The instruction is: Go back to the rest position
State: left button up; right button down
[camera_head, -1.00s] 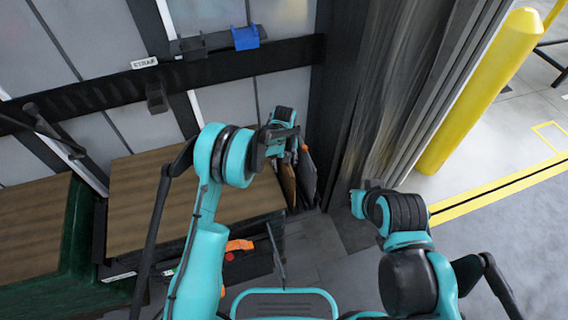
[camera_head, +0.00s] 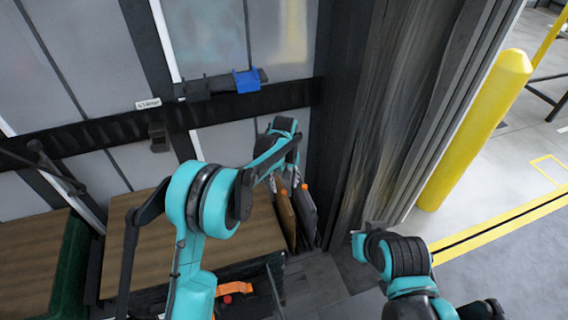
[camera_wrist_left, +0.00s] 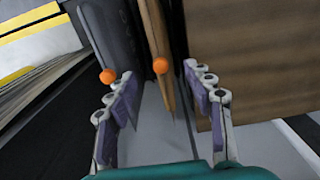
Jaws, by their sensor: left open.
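My left gripper (camera_head: 286,178) is at the end of the teal left arm, in front of the dark wall and above two upright thin boards. In the left wrist view its two fingers (camera_wrist_left: 164,108) are spread apart with nothing between them in their grip. The brown board (camera_head: 284,218) and the dark grey board (camera_head: 306,212) each have an orange tip; they also show beyond the fingers, brown (camera_wrist_left: 156,40) and grey (camera_wrist_left: 103,35). My right arm shows at the lower right of the head view, but its fingers cannot be seen.
A wood-topped box (camera_head: 150,240) stands left of the boards. A blue bracket (camera_head: 247,80) sits on the black wall rail (camera_head: 100,132). A dark ribbed door-side pad (camera_head: 375,130) and a yellow bollard (camera_head: 475,130) stand to the right. Open floor (camera_head: 500,265) lies at the lower right.

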pick_arm(q)
jog(key=s+a+r+m+t, duration=0.1)
jog(key=s+a+r+t, duration=0.1)
jog(key=s+a+r, duration=0.5)
jog(key=s+a+r+m+t, duration=0.1)
jog(key=s+a+r+t, duration=0.1)
jog(key=s+a+r, duration=0.5)
jog(key=s+a+m+t, duration=0.1)
jog(key=s+a+t, duration=0.2)
jog(key=s, duration=1.1)
jog(key=shift+s+a+r+m, duration=0.15)
jog(key=shift+a+r+m, duration=0.2)
jog(key=shift+a, duration=0.1)
